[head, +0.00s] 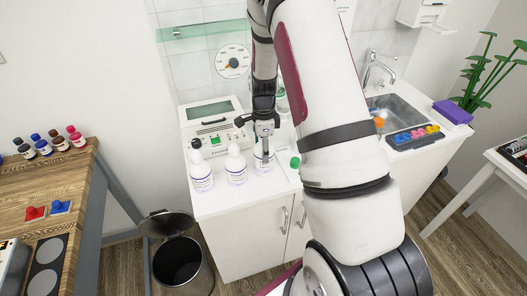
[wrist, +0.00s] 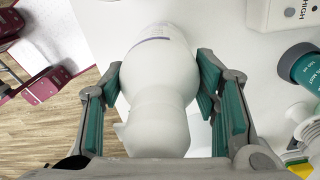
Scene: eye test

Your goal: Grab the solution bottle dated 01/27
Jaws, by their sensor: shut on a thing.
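White solution bottles stand in a row on the white counter (head: 222,206) in the head view. The left bottle (head: 201,178) has a dark cap, the middle bottle (head: 236,170) a white top. My gripper (head: 264,140) is at the right bottle (head: 263,163), coming from above. In the wrist view my gripper (wrist: 160,82) has its green-padded fingers on both sides of this white bottle (wrist: 160,75) and is shut on it. Its label is mostly out of sight there. The dates are too small to read. The bottle appears upright at the counter; I cannot tell whether it is lifted.
A white device (head: 214,128) stands behind the bottles. A green-capped item (head: 295,162) is close to the right of the held bottle. A sink (head: 398,108) and a rack of coloured pieces (head: 414,136) are farther right. A bin (head: 180,262) stands below left.

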